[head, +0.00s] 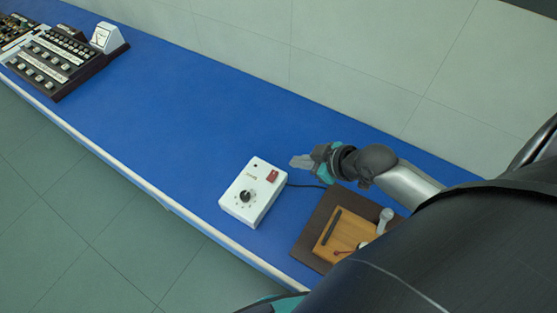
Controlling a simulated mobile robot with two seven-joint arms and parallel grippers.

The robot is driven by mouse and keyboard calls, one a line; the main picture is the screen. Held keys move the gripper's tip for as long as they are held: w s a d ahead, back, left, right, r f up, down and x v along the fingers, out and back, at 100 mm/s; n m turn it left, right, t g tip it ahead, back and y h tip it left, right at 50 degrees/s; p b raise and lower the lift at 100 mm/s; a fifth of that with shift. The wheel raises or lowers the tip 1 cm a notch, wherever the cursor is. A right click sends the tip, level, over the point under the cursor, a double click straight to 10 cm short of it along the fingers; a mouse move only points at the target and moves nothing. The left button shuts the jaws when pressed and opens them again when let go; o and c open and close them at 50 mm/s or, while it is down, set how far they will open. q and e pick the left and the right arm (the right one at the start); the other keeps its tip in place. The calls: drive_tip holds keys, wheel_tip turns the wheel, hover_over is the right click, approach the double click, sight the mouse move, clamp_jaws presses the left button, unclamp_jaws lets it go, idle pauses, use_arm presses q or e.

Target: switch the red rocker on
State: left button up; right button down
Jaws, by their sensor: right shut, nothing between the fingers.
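The red rocker (273,176) sits on the top of a white control box (237,205), near its upper right corner. The box also carries a black knob (245,195) and a small dark spot near its top edge. The rocker is small here, and I cannot tell which way it is tipped. My right gripper (294,161) is shut and empty. It is just up and to the right of the rocker in the picture, apart from it, with its fingertips pointing left. My left gripper is not in view.
A black cable runs from the box toward beneath my right arm. A dark brown mat (303,240) with a wooden tray (321,249) of small tools lies to the right. A black equipment panel (62,62) stands far left. The blue bench (165,125) between is clear.

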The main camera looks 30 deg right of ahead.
drive_tip(key=b, duration=0.1)
hover_over(277, 174)
drive_tip(key=f, duration=0.6)
drive_tip(key=shift+s+f, duration=0.3)
drive_tip(key=f, duration=0.3)
drive_tip(key=shift+w+b, duration=0.3)
drive_tip(key=shift+b, duration=0.1)
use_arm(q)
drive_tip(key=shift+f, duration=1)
use_arm(e)
drive_tip(key=shift+d+f, duration=0.1)
drive_tip(key=shift+f, duration=0.6)
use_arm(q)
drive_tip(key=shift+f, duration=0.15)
